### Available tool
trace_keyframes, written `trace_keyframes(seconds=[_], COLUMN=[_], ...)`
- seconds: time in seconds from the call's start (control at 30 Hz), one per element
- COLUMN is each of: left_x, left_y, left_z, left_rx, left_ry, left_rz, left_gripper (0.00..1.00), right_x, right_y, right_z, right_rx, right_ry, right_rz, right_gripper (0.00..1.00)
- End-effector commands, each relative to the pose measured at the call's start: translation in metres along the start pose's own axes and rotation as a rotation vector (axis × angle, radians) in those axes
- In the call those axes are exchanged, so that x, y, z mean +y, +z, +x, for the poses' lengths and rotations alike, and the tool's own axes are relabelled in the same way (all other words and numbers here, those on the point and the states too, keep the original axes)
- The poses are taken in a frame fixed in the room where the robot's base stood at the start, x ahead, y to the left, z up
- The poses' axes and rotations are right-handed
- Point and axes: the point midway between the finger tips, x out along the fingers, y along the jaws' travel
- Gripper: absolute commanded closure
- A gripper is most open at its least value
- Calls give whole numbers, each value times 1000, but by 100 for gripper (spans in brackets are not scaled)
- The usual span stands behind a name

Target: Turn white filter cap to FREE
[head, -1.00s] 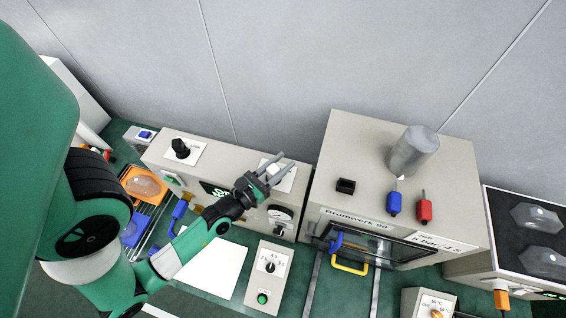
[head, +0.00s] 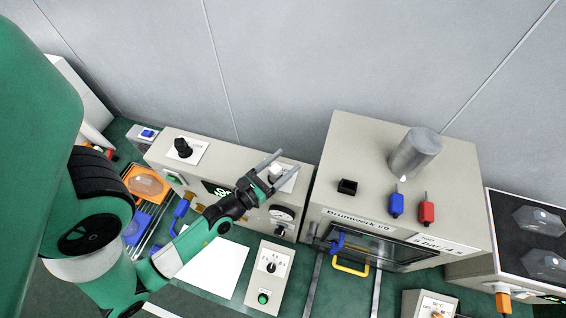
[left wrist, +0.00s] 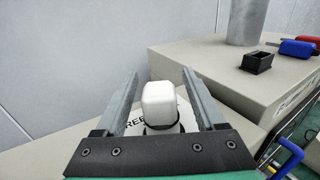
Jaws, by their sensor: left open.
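The white filter cap (left wrist: 159,103) stands on a white label plate on top of the long beige unit. In the left wrist view it sits between my gripper's two fingers, with a gap on each side. Part of the label lettering, reading "REE", shows left of its base; the rest is hidden. In the head view the cap (head: 275,170) is partly covered by the fingers. My left gripper (head: 273,163) is open around the cap; its fingers also show in the left wrist view (left wrist: 160,95). My right gripper is not in view.
A black knob (head: 183,148) stands on the same unit's left end. The taller beige oven-like box (head: 390,160) rises close on the right, with a grey cylinder (head: 414,153) and blue and red valve handles. A gauge (head: 282,213) is on the unit's front.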

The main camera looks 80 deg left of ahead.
Motion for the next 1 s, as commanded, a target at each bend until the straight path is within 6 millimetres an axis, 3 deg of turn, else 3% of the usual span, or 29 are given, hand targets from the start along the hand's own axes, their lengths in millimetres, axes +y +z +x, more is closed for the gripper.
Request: trace_keyframes(seconds=[0.27,0.6,0.7,1.0], left_x=[0,0,-1,0], left_y=[-5,-10,-6,0], left_z=[-15,-87,-103,-116], left_rx=[2,2,4,0], left_ry=[0,0,-3,0], left_rz=[-1,-1,-1,0], left_gripper=[29,29,29,29], right_x=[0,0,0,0], right_y=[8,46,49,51], right_z=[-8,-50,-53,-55], right_rx=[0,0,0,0], right_ry=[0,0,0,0], right_rz=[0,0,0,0], right_gripper=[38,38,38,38])
